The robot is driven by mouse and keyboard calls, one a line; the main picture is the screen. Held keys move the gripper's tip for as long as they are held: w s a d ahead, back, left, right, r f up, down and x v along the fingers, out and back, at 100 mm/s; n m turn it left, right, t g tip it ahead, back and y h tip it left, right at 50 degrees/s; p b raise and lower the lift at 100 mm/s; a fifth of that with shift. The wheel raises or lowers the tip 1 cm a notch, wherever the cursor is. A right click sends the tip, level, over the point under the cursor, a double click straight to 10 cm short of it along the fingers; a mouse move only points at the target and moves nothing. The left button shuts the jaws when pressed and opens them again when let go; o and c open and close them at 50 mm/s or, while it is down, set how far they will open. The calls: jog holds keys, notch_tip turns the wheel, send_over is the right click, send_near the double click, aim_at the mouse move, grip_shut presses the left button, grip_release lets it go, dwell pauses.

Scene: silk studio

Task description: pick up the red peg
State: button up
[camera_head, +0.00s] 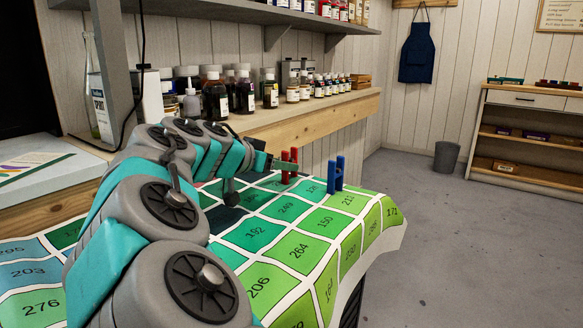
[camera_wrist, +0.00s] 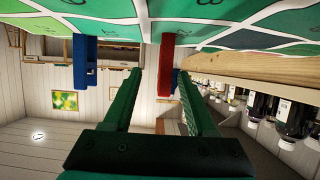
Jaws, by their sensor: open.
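The red peg (camera_head: 289,167) stands upright on the numbered green cloth in the head view. It also shows in the wrist view (camera_wrist: 166,64), which is upside down, between the two green fingers and ahead of them. My gripper (camera_wrist: 157,76) is open, with nothing visibly held; the red peg lies nearer the right finger there.
A blue peg (camera_head: 336,174) stands close to the right of the red peg; it shows left of the fingers in the wrist view (camera_wrist: 84,64). The patterned cloth (camera_head: 283,250) is otherwise clear in front. A wooden shelf (camera_head: 300,112) with several bottles runs behind.

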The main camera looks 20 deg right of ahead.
aim_at(297, 179)
jog(key=shift+x, duration=1.55)
jog(key=shift+w+d+f, duration=0.15)
jog(key=shift+w+d, duration=0.25)
jog(key=p+x, duration=0.1)
jog(key=x, duration=0.3)
jog(key=shift+w, duration=0.25)
grip_shut()
